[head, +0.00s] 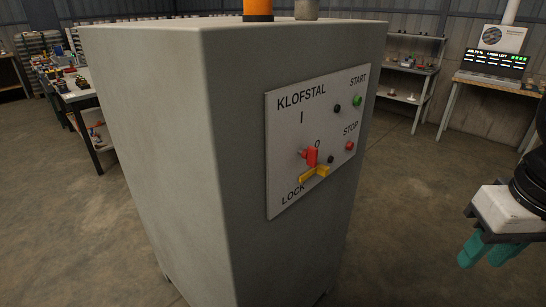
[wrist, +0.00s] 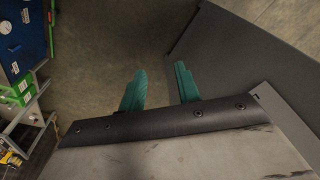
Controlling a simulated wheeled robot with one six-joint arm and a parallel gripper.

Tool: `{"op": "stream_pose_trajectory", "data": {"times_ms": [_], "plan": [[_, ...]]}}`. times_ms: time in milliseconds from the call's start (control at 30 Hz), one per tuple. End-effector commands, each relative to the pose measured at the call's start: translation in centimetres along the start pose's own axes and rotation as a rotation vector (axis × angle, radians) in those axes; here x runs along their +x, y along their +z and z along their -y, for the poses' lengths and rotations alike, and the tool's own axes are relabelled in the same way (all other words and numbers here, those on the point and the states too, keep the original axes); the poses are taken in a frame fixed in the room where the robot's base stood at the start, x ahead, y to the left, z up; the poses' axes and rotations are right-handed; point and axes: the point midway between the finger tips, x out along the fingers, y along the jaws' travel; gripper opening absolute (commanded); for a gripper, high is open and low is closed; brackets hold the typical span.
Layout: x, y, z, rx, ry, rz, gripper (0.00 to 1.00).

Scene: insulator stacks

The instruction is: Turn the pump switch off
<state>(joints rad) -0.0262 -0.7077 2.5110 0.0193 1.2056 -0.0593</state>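A grey cabinet (head: 170,150) stands in the middle of the head view, with a light control panel (head: 285,140) marked KLOFSTAL on its right-hand face. Low on the panel is a red switch handle (head: 312,157), close to the O mark and below the I mark. Its exact setting is hard to tell. A yellow lock piece (head: 315,174) sits just under it, by the word LOCK. My gripper (head: 482,258) is at the right edge, well apart from the panel, its teal fingers pointing down. In the wrist view my gripper (wrist: 160,70) is open and empty; the switch is not seen there.
The panel also has a green START button (head: 357,101), a red STOP button (head: 349,146) and small dark knobs. An orange lamp (head: 258,9) tops the cabinet. Workbenches (head: 490,80) stand at the back right. Open floor (head: 400,220) lies between cabinet and gripper.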

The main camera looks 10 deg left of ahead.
Motion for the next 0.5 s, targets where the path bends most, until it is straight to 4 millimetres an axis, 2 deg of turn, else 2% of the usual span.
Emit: {"op": "stream_pose_trajectory", "data": {"times_ms": [67,167,200,300,400,500], "plan": [[-0.9,-3.2,0.9,-0.091,-0.026,-0.017,0.33],[-2.2,-8.4,3.5,-0.251,-0.071,-0.057,0.33],[-2.5,-10.6,4.8,-0.318,-0.089,-0.075,0.33],[-3.1,-15.8,8.4,-0.479,-0.131,-0.122,0.33],[-3.3,-20.0,11.9,-0.614,-0.164,-0.167,0.33],[-3.2,-22.9,14.8,-0.713,-0.186,-0.203,0.33]]}}
